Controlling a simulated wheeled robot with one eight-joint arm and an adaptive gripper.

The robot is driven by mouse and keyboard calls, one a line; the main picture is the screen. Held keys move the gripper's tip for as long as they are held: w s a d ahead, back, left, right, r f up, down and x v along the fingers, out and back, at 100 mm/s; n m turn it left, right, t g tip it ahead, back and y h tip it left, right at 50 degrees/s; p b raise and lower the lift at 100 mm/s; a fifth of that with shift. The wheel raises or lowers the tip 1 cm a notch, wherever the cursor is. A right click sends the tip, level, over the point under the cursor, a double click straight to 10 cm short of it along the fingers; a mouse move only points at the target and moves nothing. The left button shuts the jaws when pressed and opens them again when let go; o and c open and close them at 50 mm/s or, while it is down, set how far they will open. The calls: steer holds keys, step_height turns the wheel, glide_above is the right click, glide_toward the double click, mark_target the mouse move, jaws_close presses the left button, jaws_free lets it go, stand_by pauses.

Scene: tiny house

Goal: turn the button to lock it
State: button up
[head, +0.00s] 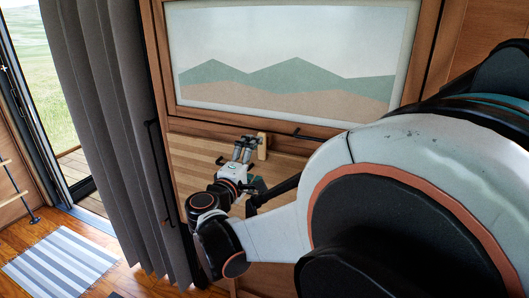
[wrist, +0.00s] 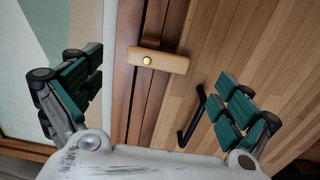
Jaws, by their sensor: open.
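The button is a small light-wood bar with a round brass screw head. In the wrist view the button (wrist: 175,64) lies crosswise over the dark wooden frame strip, its right end reaching the slatted wood panel. In the head view the button (head: 262,146) stands roughly upright below the framed picture, beside my fingertips. My gripper (head: 241,151) is open and empty. In the wrist view my gripper (wrist: 160,80) has its fingers spread wide on both sides of the button, with no contact visible.
A framed mountain picture (head: 290,55) is above. A grey curtain (head: 110,120) and open doorway are left. A striped rug (head: 62,262) lies on the floor.

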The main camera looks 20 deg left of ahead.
steer(key=s, duration=0.5)
steer(key=shift+s+a, duration=0.2)
steer(key=shift+s, duration=0.15)
